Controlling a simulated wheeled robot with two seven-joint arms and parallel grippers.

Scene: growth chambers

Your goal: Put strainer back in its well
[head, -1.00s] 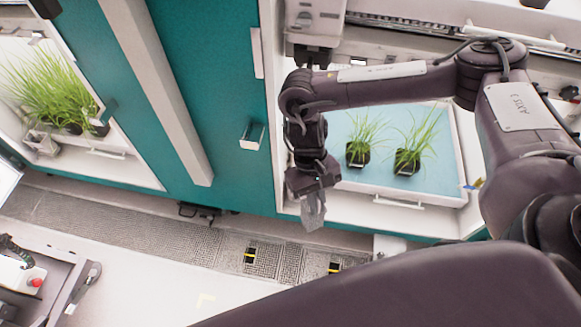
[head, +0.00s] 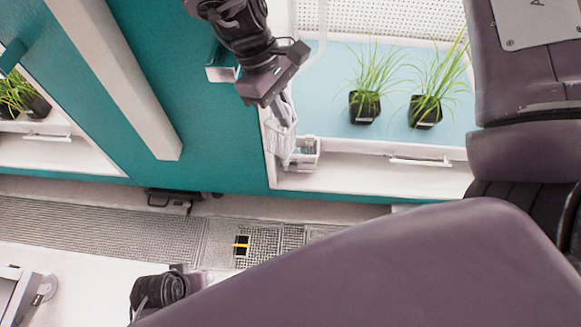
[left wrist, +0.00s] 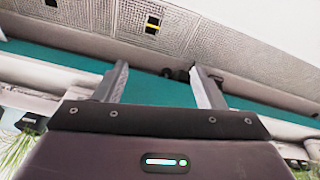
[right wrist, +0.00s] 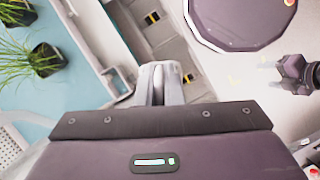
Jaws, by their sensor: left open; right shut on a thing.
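My right gripper (head: 280,103) is in the upper middle of the head view, pointing down at the front left corner of the open chamber. It is shut on a pale mesh-like piece (head: 281,137), apparently the strainer, mostly hidden by the fingers. In the right wrist view the fingers (right wrist: 159,72) are nearly together; what they hold is hard to make out. A small white open box (head: 305,158), likely the well, sits just right of the held piece; whether they touch I cannot tell.
Two potted grass plants (head: 364,105) (head: 425,112) stand on the chamber's blue tray (head: 330,112). A white handle (head: 420,161) is on the tray's front. A teal wall (head: 205,125) is left of the gripper. Floor grating (head: 110,225) runs below, with a black and yellow square (head: 242,245).

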